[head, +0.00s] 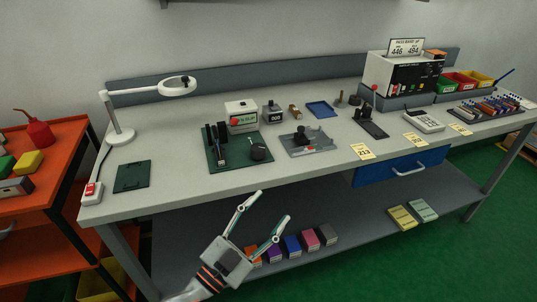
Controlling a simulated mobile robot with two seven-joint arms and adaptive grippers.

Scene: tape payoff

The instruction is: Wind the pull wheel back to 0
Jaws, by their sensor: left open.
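A green-based fixture (238,164) stands on the workbench, left of its middle. My right gripper is not in view.
A grey plate with a black part (309,146) stands right of the fixture. A white lamp (122,134) and a dark green mat (132,177) are at left. The bench's front edge (180,206) and lower shelf (360,222) lie near my gripper.

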